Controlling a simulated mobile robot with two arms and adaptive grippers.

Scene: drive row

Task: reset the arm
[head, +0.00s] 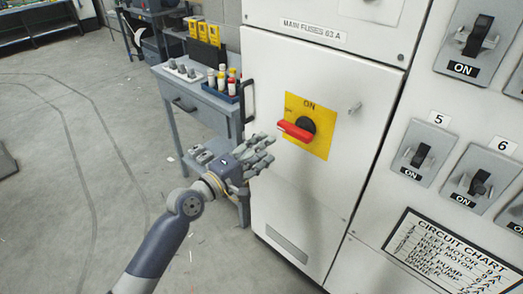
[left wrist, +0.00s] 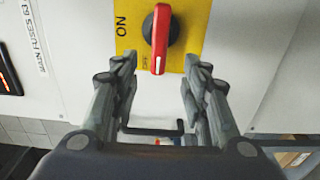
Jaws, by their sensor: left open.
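My left gripper (head: 266,156) is open and empty, in front of the tall white cabinet (head: 330,190) and just left of its rotary switch. In the left wrist view the open fingers (left wrist: 160,70) spread on both sides, below the switch. The switch has a red handle (head: 294,130) on a black hub, on a yellow plate (head: 322,143). The handle points left, away from the ON word at the plate's top. It also shows in the left wrist view (left wrist: 160,40), apart from the fingers. My right gripper is not in view.
A grey workbench (head: 205,105) with small bottles and yellow boxes stands behind my left arm. A panel with several black levers marked ON and a circuit chart (head: 450,255) is at the right. The grey floor (head: 60,200) at the left is mostly clear.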

